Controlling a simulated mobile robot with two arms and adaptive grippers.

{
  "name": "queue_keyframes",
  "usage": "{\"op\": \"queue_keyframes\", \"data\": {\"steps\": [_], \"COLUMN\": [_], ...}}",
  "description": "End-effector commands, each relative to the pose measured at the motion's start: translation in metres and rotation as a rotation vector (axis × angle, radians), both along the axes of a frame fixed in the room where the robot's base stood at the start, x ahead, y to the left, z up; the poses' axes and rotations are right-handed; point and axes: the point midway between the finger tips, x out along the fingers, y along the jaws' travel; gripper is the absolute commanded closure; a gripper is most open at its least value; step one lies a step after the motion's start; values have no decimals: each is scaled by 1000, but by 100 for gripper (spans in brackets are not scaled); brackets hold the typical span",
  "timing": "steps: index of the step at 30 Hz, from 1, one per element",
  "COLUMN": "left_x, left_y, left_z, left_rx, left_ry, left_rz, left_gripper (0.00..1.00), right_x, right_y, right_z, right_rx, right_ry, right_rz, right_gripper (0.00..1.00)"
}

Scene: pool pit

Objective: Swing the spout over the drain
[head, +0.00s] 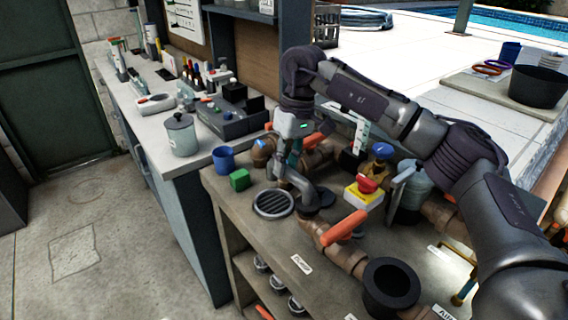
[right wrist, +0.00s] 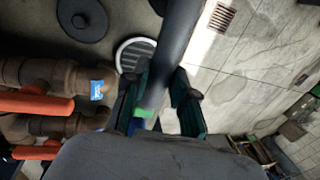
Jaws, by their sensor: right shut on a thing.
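The spout (head: 299,186) is a dark grey pipe rising from the bench top and bending toward the back left. The drain (head: 273,203) is a round dark grate in a pale ring, just in front of the spout's free end. My right gripper (head: 290,160) is shut around the spout near that end. In the right wrist view the spout (right wrist: 174,48) runs between the two green-lined fingers (right wrist: 160,103), and the drain (right wrist: 136,54) lies beside it to the left, partly hidden. The spout's tip is largely hidden by the gripper. My left gripper is not in view.
A green block (head: 240,180) and a blue cup (head: 223,158) stand left of the spout. A yellow box with a red button (head: 366,187) and an orange-handled valve (head: 344,228) stand right. A black open cylinder (head: 390,285) is at the front.

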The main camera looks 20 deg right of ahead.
Motion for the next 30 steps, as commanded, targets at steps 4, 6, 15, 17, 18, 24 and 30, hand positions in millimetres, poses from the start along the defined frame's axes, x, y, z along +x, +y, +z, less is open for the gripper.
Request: {"op": "queue_keyframes", "data": {"steps": [4,6,15,17,18,24,30], "left_x": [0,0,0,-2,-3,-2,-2], "left_y": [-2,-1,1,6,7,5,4], "left_z": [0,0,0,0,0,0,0], "left_rx": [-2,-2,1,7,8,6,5], "left_ry": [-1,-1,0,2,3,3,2], "left_rz": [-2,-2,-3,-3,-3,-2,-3], "left_gripper": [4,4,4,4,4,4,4], "right_x": [0,0,0,0,0,2,4], "right_y": [1,1,1,1,1,-4,-11], "right_z": [1,1,1,1,2,26,69], "right_rx": [2,2,0,0,0,2,2], "right_ry": [-4,-4,-2,-2,-2,-6,-5], "right_rz": [5,5,4,3,3,2,2], "right_gripper": [100,100,64,64,64,64,64]}}
